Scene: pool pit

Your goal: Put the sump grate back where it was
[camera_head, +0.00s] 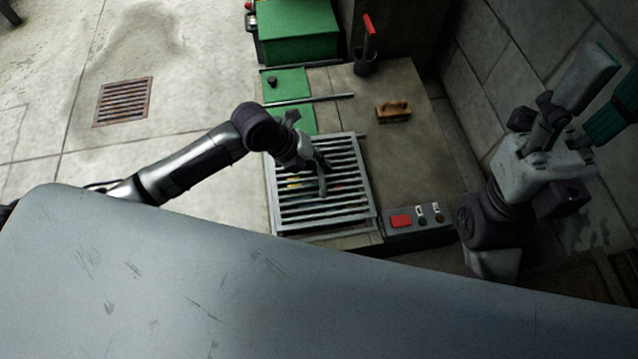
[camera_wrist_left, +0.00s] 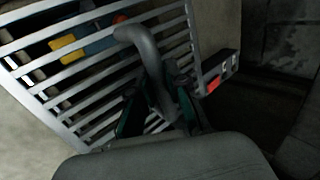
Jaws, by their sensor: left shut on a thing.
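The sump grate (camera_head: 352,205) is a pale metal frame of parallel bars with a curved grey handle (camera_head: 322,186). My left gripper (camera_head: 318,168) is shut on this handle from above. In the left wrist view, the handle (camera_wrist_left: 146,52) rises between the green-lined fingers of the gripper (camera_wrist_left: 160,108), and the grate (camera_wrist_left: 75,92) spreads behind it. The grate lies over a framed opening on the bench. I cannot tell whether it is seated or slightly raised. Yellow, blue and orange things show below its bars. My right gripper (camera_head: 602,90) is open and empty by the wall.
A wooden brush (camera_head: 393,111) and a red-handled tool in a holder (camera_head: 366,66) are farther back. Green panels (camera_head: 288,84) and a green box (camera_head: 298,32) lie beyond. A rusty drain (camera_head: 123,101) is in the floor.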

